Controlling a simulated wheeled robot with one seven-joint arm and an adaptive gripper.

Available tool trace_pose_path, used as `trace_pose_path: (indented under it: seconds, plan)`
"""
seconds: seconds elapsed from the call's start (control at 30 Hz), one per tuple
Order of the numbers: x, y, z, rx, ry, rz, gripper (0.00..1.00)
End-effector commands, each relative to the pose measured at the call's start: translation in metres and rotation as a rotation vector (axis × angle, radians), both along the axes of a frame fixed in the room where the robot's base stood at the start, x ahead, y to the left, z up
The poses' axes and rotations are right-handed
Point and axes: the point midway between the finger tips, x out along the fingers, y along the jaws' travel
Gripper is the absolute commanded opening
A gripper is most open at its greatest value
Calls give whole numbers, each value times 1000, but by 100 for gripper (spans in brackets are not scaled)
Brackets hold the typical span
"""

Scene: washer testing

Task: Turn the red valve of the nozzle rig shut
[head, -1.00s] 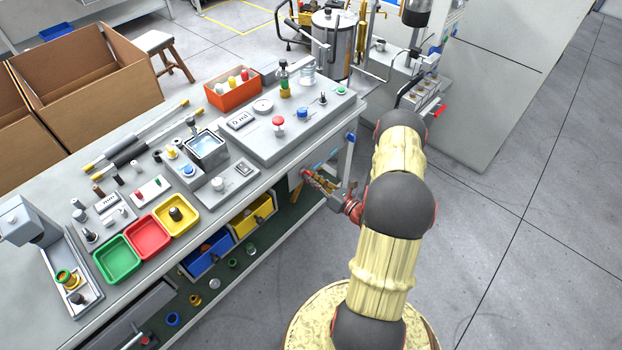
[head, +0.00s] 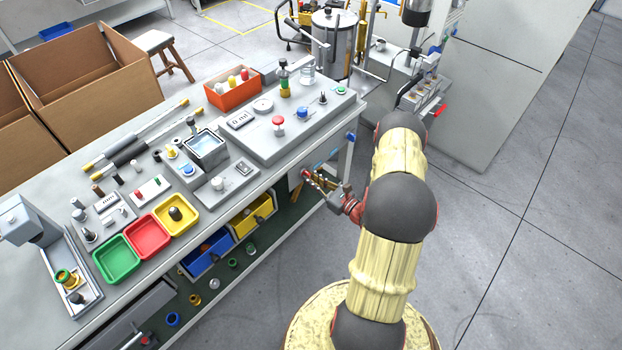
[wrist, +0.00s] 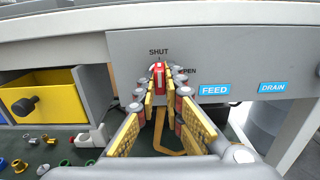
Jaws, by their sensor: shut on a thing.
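The red valve (wrist: 158,74) is on the grey front panel under the bench edge in the wrist view. Its handle stands about upright, toward the SHUT label (wrist: 158,52) above it; the OPEN label to its right is partly hidden by a finger. My gripper (wrist: 159,88) has its yellow-padded fingers on either side of the handle and is shut on it. In the head view my gripper (head: 318,181) reaches the bench's right front, where a little red of the valve (head: 305,172) shows. The fingers hide the valve's lower part.
Blue FEED (wrist: 214,89) and DRAIN (wrist: 272,87) labels are right of the valve. A yellow drawer (wrist: 55,98) juts out at left. A bench leg (head: 347,158) stands right of my gripper. The floor (head: 500,235) at right is clear.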

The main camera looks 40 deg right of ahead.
Motion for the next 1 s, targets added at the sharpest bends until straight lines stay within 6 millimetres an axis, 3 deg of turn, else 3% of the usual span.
trace_pose_path:
  seconds: [0.27, 0.3, 0.6, 1.0]
  plan:
    - [-1, 1, -3, 5, 6, -1, 0]
    - [-1, 1, -3, 5, 6, -1, 12]
    - [-1, 1, -1, 2, 3, 0, 28]
    - [-9, -1, -1, 2, 2, -1, 28]
